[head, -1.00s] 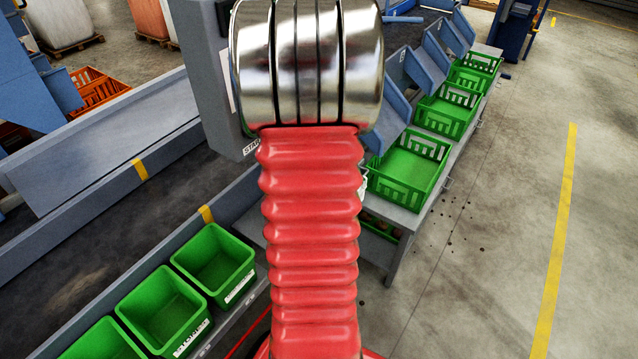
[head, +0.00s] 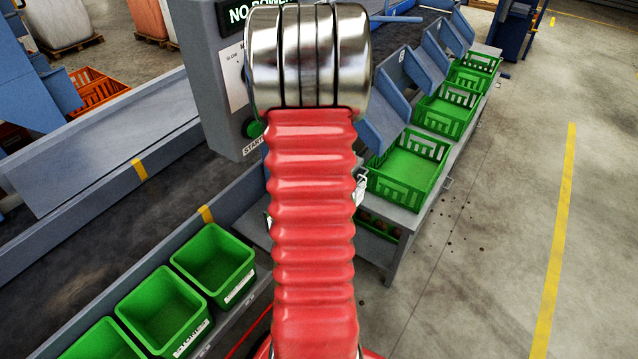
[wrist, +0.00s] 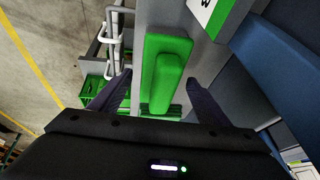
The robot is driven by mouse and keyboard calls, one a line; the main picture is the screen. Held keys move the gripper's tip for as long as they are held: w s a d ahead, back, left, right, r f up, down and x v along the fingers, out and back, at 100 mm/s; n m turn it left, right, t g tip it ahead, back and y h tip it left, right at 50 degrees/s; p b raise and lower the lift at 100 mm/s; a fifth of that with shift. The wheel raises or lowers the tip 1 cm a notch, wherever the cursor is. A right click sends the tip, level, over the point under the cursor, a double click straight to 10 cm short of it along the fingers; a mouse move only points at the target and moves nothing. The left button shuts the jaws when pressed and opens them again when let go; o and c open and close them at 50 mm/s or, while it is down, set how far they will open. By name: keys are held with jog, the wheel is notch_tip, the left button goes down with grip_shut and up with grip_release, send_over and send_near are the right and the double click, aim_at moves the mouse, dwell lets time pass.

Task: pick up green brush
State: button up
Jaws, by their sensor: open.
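The green brush (wrist: 168,72) shows in the wrist view as a long green block with rounded edges, in front of a grey surface. My gripper (wrist: 158,79) is open, with one dark finger on each side of the brush. I cannot tell how far the brush reaches in between the fingers, and neither finger clearly touches it. In the head view my red arm hides the gripper, and I cannot make out the brush there.
Green crates (head: 408,168) stand in a row on a grey bench at the right. Green bins (head: 213,258) stand along the conveyor (head: 100,215) at the left. A grey control box (head: 215,75) rises close beside my arm.

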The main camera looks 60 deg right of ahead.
jog(key=shift+c, duration=0.3)
jog(key=c, duration=1.2)
jog(key=shift+r, duration=0.15)
jog(key=shift+s+r, duration=0.15)
jog(key=r, duration=0.6)
jog(key=shift+s+r, duration=0.3)
jog(key=shift+r, duration=0.05)
jog(key=s+a, duration=0.1)
jog(key=s, duration=0.5)
jog(key=s+a, duration=0.1)
jog(key=s, duration=0.5)
jog(key=s+a, duration=0.1)
jog(key=s, duration=0.6)
jog(key=shift+f, duration=0.15)
